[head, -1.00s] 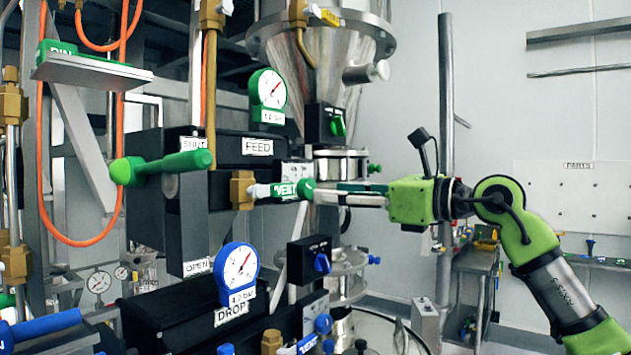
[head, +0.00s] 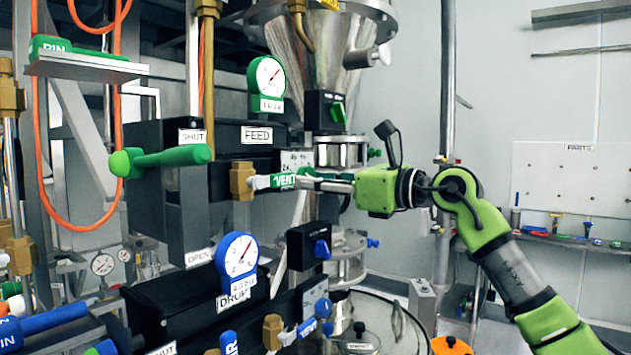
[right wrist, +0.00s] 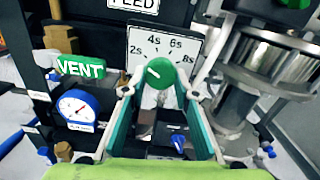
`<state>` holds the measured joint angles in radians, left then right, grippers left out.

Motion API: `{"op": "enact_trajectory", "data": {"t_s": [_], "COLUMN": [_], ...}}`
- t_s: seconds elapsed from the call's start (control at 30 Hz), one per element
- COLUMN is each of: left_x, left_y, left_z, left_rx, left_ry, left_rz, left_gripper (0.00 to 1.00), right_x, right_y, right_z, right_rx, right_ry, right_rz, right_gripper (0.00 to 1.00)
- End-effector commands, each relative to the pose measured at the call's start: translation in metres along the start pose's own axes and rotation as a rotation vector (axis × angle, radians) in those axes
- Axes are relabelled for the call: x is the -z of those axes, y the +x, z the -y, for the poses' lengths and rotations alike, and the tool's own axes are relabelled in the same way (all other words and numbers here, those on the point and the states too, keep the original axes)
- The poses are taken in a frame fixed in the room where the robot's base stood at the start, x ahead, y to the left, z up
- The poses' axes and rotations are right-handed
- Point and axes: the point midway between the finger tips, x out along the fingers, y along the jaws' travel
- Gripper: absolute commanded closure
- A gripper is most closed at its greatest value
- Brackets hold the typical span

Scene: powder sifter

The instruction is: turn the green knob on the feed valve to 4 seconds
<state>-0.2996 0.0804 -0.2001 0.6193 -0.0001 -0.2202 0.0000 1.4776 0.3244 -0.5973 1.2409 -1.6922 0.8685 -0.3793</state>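The green knob (right wrist: 160,73) sits on a white dial plate (right wrist: 172,46) marked 2s, 4s, 6s and 8s, under the FEED label. Its white mark points to the upper left, on the 2s side of 4s. In the right wrist view my right gripper (right wrist: 158,91) is open, one finger on each side of the knob, with gaps showing. In the head view the right gripper (head: 320,183) reaches in from the right at the knob (head: 306,172), whose front the fingers partly hide. My left gripper is in neither view now.
A green VENT handle (head: 284,181) lies just left of the knob. The FEED gauge (head: 267,76) is above, the blue DROP gauge (head: 238,254) below. A steel column of fittings (head: 342,150) stands close on the right. Open room lies further right.

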Motion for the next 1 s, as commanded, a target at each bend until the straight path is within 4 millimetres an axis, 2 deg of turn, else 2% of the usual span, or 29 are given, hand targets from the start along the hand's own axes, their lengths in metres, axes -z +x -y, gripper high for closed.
{"op": "enact_trajectory", "data": {"t_s": [0.37,1.0], "left_x": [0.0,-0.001], "left_y": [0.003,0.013], "left_z": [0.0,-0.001], "left_rx": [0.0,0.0], "left_ry": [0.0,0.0], "left_rz": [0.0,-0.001], "left_gripper": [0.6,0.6], "right_x": [0.0,-0.001], "right_y": [0.0,-0.001], "right_z": [0.0,-0.002], "right_rx": [0.0,0.002], "right_ry": [0.103,0.571], "right_rz": [0.0,0.001], "right_gripper": [0.94,0.94]}}
